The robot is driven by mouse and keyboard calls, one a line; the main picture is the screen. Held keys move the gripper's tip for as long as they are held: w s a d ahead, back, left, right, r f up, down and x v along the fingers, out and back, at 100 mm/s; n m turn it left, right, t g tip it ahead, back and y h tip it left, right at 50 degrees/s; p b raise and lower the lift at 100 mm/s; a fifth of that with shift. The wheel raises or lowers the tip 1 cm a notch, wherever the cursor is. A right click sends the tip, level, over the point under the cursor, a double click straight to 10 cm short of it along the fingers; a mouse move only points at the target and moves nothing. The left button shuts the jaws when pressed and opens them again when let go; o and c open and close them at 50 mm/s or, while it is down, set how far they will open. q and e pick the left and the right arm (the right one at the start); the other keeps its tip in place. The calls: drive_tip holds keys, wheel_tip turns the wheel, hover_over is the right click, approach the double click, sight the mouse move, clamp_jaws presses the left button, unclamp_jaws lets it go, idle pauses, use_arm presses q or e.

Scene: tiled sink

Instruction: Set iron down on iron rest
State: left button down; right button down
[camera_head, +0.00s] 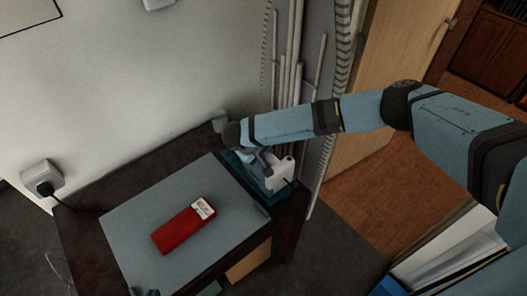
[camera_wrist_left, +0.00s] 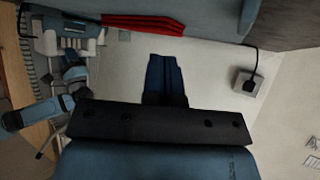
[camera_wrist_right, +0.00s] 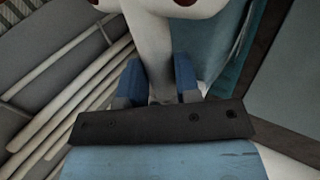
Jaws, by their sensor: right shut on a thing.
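The white iron (camera_head: 281,176) is at the table's right corner, over the teal iron rest (camera_head: 291,194). I cannot tell whether it touches the rest. My right gripper (camera_head: 258,157) reaches in from the right and is shut on the iron. In the right wrist view, the gripper (camera_wrist_right: 160,78) has its blue fingers on both sides of a white part of the iron (camera_wrist_right: 150,40), with the teal rest (camera_wrist_right: 238,60) beside it. My left gripper (camera_wrist_left: 165,72) is shut and empty in the left wrist view; only a tip (camera_head: 146,292) shows at the head view's bottom edge.
A red box-like thing (camera_head: 176,232) with a white end lies on the grey mat (camera_head: 130,225) of the dark table. A wall socket with a plug (camera_head: 42,180) is at the left. White pipes and a corrugated hose (camera_head: 340,60) stand behind the iron. The mat is otherwise clear.

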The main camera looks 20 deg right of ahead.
drive_tip(key=shift+f, duration=0.25)
idle(0.4)
drive_tip(key=c, duration=0.8)
unclamp_jaws()
drive_tip(key=shift+o, duration=0.2)
drive_tip(key=shift+s+f, duration=0.1)
drive_tip(key=shift+f, duration=0.05)
use_arm(q)
drive_tip(key=shift+f, duration=0.2)
use_arm(e)
drive_tip(key=v, duration=1.4)
use_arm(q)
drive_tip(key=shift+r, duration=0.1)
